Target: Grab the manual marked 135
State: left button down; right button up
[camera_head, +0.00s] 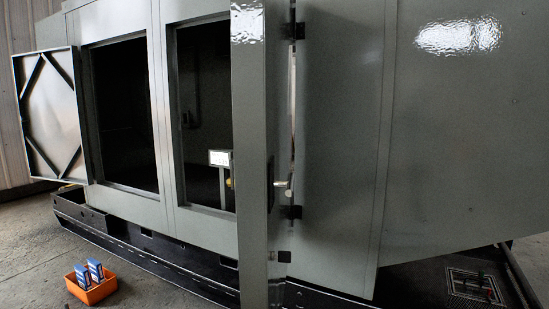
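Two small blue-and-white items, which may be manuals, stand upright in an orange bin on the floor at the lower left. One is the left item (82,277) and the other is the right item (95,270). Any number on them is too small to read, so I cannot tell whether either is marked 135. Neither of my grippers shows in the head view.
A large grey enclosure (335,150) fills most of the view, on a black base frame (150,250). A braced door (52,115) stands open at left; another door panel (250,140) juts toward me. The orange bin (98,293) has clear concrete floor around it.

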aim_at(82, 274)
jog(key=i+l+u, duration=0.1)
jog(key=l+u, duration=0.1)
jog(key=l, duration=0.25)
jog(key=i+j, duration=0.25)
jog(key=j, duration=0.2)
jog(key=i+j+z, duration=0.1)
jog(key=i+j, duration=0.15)
jog(key=j, duration=0.2)
jog(key=i+j+z, duration=0.1)
jog(key=i+j, duration=0.15)
jog(key=j, duration=0.2)
jog(key=i+j, duration=0.25)
jog(key=j, duration=0.25)
jog(key=i+j+z, duration=0.1)
jog(key=j, duration=0.35)
jog(key=i+j, duration=0.3)
jog(key=j, duration=0.2)
jog(key=i+j+z, duration=0.1)
jog(key=j, duration=0.4)
jog(key=i+j, duration=0.3)
jog(key=j, duration=0.25)
jog(key=l+z, duration=0.05)
